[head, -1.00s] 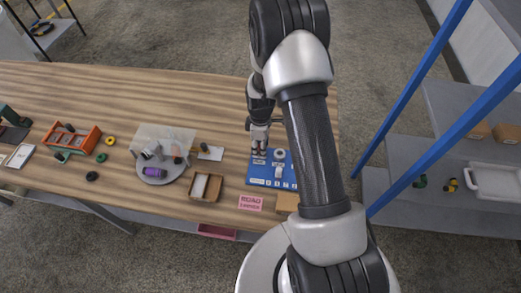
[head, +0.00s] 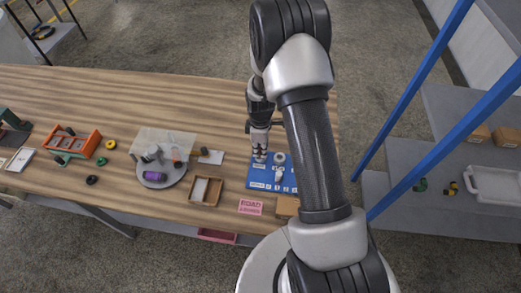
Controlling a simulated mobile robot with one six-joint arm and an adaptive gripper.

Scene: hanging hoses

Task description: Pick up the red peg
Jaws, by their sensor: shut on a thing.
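My gripper (head: 260,154) is small in the head view, pointing down over the left back part of a blue board (head: 256,183). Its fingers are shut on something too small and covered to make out. I cannot pick out a red peg clearly; one may be hidden between the fingers. On the board, right of the fingers, are a pale round part (head: 279,157) and a whitish upright part (head: 279,172). Whether the fingertips touch the board cannot be told.
Left of the board are a brown open box (head: 219,192), a grey round plate (head: 178,174) with a purple cylinder (head: 154,176), and an orange crate (head: 95,145). A pink sign (head: 250,207) lies in front. Blue posts (head: 415,105) stand right. The table's back is clear.

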